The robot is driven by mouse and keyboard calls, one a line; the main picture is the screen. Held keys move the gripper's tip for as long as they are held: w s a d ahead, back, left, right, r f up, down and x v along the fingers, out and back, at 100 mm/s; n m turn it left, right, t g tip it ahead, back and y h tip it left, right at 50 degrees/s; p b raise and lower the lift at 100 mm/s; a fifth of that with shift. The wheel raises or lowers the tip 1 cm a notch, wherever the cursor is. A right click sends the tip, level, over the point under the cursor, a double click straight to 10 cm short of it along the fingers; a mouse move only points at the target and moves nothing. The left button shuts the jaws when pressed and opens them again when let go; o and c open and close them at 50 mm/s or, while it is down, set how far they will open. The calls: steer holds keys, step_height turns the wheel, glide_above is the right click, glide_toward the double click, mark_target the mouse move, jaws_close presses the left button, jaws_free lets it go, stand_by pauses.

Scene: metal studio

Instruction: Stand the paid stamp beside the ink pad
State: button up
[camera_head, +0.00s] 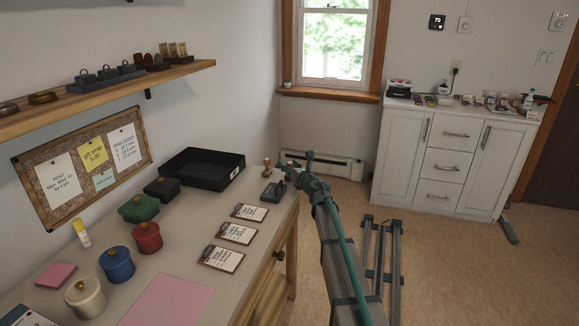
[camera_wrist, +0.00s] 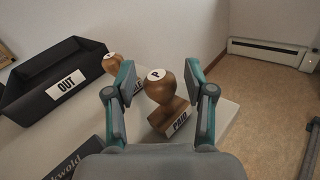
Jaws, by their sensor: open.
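The paid stamp (camera_wrist: 168,105) has a round wooden knob marked P and a wooden base with a white PAID label. It looks upright on the tabletop near the far right corner. My gripper (camera_wrist: 157,76) is open, with one finger on each side of the knob; I cannot tell whether either touches it. In the head view my gripper (camera_head: 291,171) is at that corner and mostly hides the stamp.
A second wooden stamp (camera_wrist: 113,64) stands left of the paid stamp, its label partly hidden by a finger. A black OUT tray (camera_wrist: 35,93) is behind it. Several label cards (camera_head: 235,233) lie nearer on the table (camera_head: 195,250). The table's right edge is close to my gripper.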

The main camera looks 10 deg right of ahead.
steer(key=shift+r, duration=0.25)
steer(key=v, duration=1.2)
steer(key=s+d+f+m+g+h, duration=0.25)
steer(key=s+f+m, duration=0.4)
steer(key=f, duration=0.55)
steer(key=s+d+f+m+g+h, duration=0.3)
steer(key=s+f+m, duration=0.4)
steer(key=f, duration=0.6)
steer(key=s+d+f+m+g+h, duration=0.15)
steer(key=s+f+m+h, duration=0.3)
steer(key=f+m, duration=0.6)
steer(key=s+a+f+m+g, duration=0.1)
steer(key=s+f+m+g, duration=0.25)
steer(key=s+f, duration=0.5)
steer(key=s+a+f+m+g, duration=0.15)
steer(key=s+f+g, duration=0.35)
steer(key=s, duration=0.6)
steer(key=s+a+f+m+g+y, duration=0.1)
steer(key=s+a+m+g, duration=0.1)
steer(key=s, duration=0.8)
steer(key=s+a+f+m+g+y, duration=0.2)
steer(key=s+a+m+g, duration=0.1)
steer(key=s, duration=0.7)
steer(key=s+a+f+m+g+y, duration=0.1)
steer(key=s+a+f+m+g, duration=0.1)
steer(key=s, duration=0.8)
steer(key=shift+s+a+m+g, duration=0.2)
steer(key=shift+a+m+g, duration=0.4)
steer(key=shift+a+g, duration=0.15)
steer(key=shift+d+f, duration=0.1)
